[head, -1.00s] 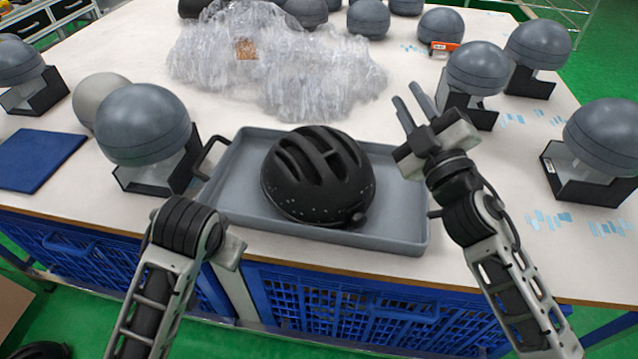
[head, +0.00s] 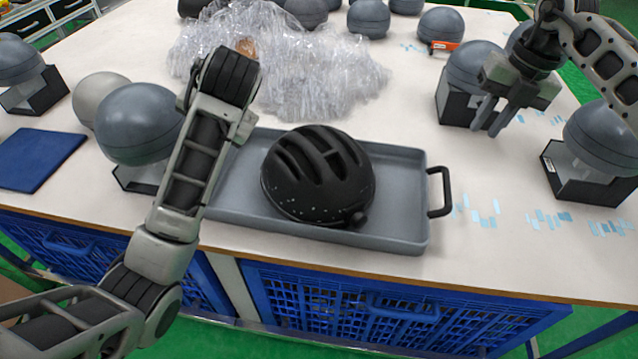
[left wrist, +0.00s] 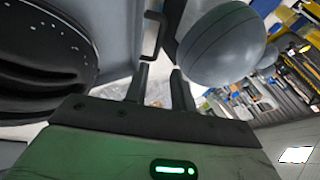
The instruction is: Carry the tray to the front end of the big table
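The grey tray (head: 400,205) lies near the table's near edge with a black helmet (head: 318,178) in it. Its right black handle (head: 440,192) is free. Its left handle is hidden by my left arm in the head view, but a black handle (left wrist: 153,38) shows in the left wrist view. My left gripper (left wrist: 161,72) is open, its fingers pointing toward that handle, not closed on it. My right gripper (head: 487,130) is open and empty above the table, right of and beyond the right handle.
The big table (head: 400,275) carries several grey domes on black stands, one dome (head: 140,125) close to the tray's left side. Clear plastic wrap (head: 320,75) lies behind the tray. A blue mat (head: 38,160) lies at the left. Bare table shows right of the tray.

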